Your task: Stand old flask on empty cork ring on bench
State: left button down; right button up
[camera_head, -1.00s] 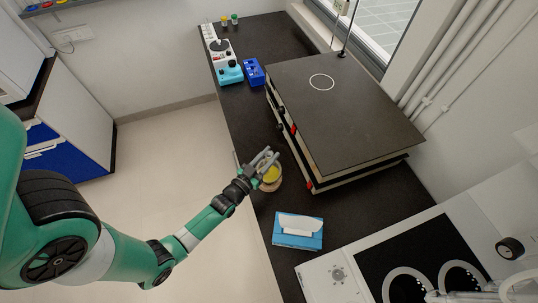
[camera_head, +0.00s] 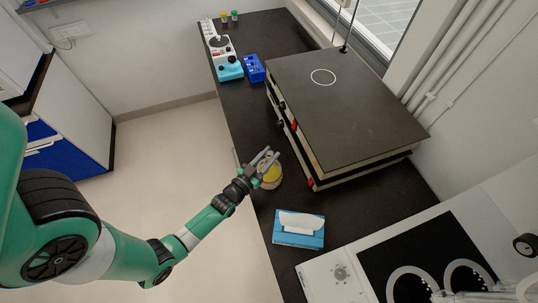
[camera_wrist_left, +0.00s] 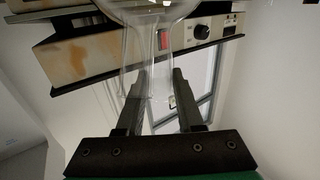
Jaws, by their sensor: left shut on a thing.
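The old flask is clear glass with yellow contents (camera_head: 271,174) in the head view. My left gripper (camera_head: 265,157) is shut on its neck. The wrist view shows the clear flask (camera_wrist_left: 150,50) between the two dark fingers (camera_wrist_left: 155,100), its round body beyond them. A tan cork ring (camera_head: 273,186) shows around and below the flask at the bench's front edge. The gripper partly hides both. I cannot tell whether the flask touches the ring. My right gripper is not in view.
A large dark-topped apparatus (camera_head: 345,110) stands close behind the flask on the black bench (camera_head: 258,120). A blue tissue box (camera_head: 299,239) lies to the near right. Blue and white devices (camera_head: 229,68) and small capped vials (camera_head: 235,15) stand at the far end.

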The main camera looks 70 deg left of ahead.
pick_arm(q)
jog(key=shift+f, duration=0.2)
jog(key=shift+c, duration=2.3)
grip_release()
jog(key=v, duration=1.1)
jog(key=shift+s+d, duration=0.15)
jog(key=shift+s, duration=0.1)
